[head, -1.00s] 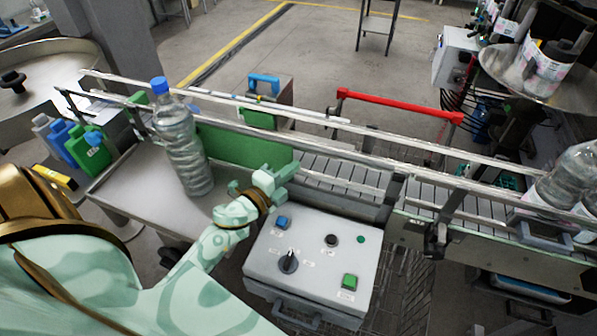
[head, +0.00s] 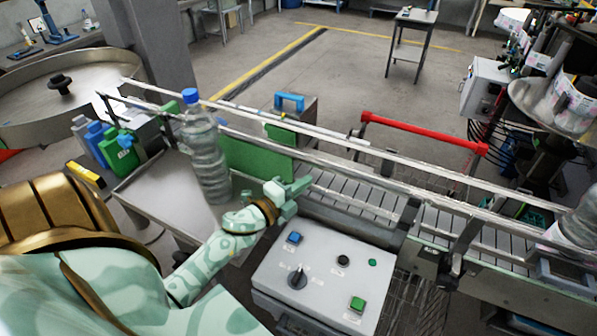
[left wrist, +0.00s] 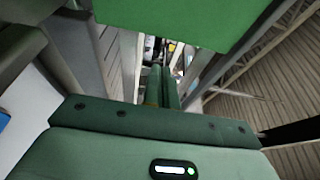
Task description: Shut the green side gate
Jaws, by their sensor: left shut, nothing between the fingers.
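The green side gate (head: 250,152) is an upright flat green panel below the near guide rail of the conveyor, just right of a clear bottle. I cannot tell whether it is fully flush with the conveyor side. Its lower part also fills the top of the left wrist view (left wrist: 180,18). My left gripper (head: 300,187) is just right of and below the gate's right end, beside the belt's near edge. Its fingers (left wrist: 163,85) are shut with nothing between them. I cannot tell whether they touch the gate. My right gripper is in neither view.
A blue-capped clear bottle (head: 207,155) stands on the metal plate left of the gate. A grey control box (head: 322,275) with a knob and buttons lies below my gripper. The slatted belt (head: 355,192) runs right, near a red bar (head: 425,132). Several coloured jugs (head: 120,150) stand left.

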